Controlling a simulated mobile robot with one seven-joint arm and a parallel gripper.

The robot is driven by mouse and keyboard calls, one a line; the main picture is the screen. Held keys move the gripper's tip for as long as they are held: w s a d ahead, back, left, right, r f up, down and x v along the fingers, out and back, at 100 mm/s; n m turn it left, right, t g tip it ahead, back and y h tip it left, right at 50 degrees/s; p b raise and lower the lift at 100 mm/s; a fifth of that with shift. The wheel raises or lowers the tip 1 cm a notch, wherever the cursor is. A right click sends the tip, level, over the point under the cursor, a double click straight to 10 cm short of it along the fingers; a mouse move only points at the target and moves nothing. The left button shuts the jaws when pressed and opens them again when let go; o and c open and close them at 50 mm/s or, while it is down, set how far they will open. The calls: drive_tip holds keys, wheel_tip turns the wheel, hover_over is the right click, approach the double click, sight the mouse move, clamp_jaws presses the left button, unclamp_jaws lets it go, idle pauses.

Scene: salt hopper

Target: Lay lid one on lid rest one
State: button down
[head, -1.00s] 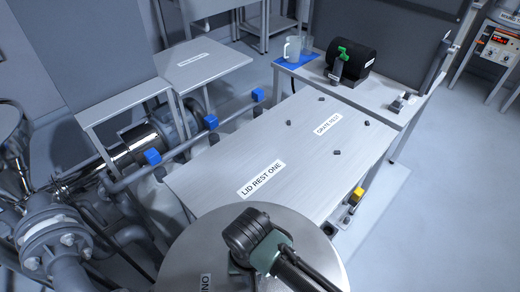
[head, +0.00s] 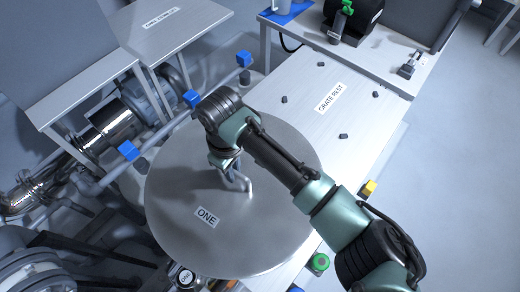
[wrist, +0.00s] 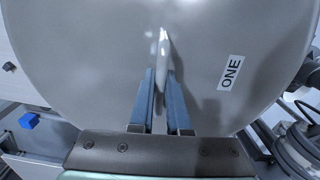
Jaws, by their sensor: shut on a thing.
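Lid one (head: 180,225) is a large round grey metal disc labelled ONE; it also fills much of the wrist view (wrist: 90,60). My gripper (head: 236,178) is shut on its upright bar handle. In the wrist view, the two blue fingers (wrist: 162,88) pinch the handle (wrist: 163,48) from both sides. The lid is over the near part of the metal table (head: 290,95) that carries the lid rest one label. The lid hides that label. I cannot tell whether the lid touches the tabletop or hangs just above it.
The GRATE REST area (head: 331,97), with several small dark pegs, is clear beyond the lid. Blue blocks (head: 192,98) sit on a rail to the left. A back bench (head: 385,65) holds a black cylinder (head: 352,18). Pipes (head: 45,185) stand at the left.

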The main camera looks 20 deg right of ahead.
sight(247, 164)
drive_tip(key=w+d+n, duration=0.1)
drive_tip(key=n, duration=0.1)
drive_tip(key=w+d+r+n, duration=0.1)
drive_tip(key=n, duration=0.2)
drive_tip(key=shift+w+d+r, duration=0.15)
drive_tip(key=shift+w+d, duration=0.05)
drive_tip(key=shift+w, duration=0.2)
drive_tip(key=d+n, duration=0.1)
drive_tip(key=w+n, duration=0.1)
drive_tip(key=n, duration=0.1)
drive_tip(key=shift+d+r+n, duration=0.1)
drive_tip(key=shift+d+n, duration=0.2)
drive_tip(key=shift+d, duration=0.1)
drive_tip(key=n, duration=0.1)
drive_tip(key=d+n, duration=0.1)
drive_tip(key=n, duration=0.1)
drive_tip(key=shift+d+f+n+p, duration=0.25)
drive_tip(key=shift+d+n+p, duration=0.05)
drive_tip(key=shift+p, duration=0.05)
drive_tip(key=n, duration=0.1)
drive_tip(key=d+n, duration=0.1)
drive_tip(key=f+n, duration=0.1)
drive_tip(key=n, duration=0.1)
drive_tip(key=shift+s+d, duration=0.3)
drive_tip(key=shift+f+n, duration=0.3)
drive_tip(key=shift+f, duration=0.1)
wheel_tip(247, 164, down, 6)
drive_tip(key=b, duration=0.6)
drive_tip(key=shift+d+f, duration=0.1)
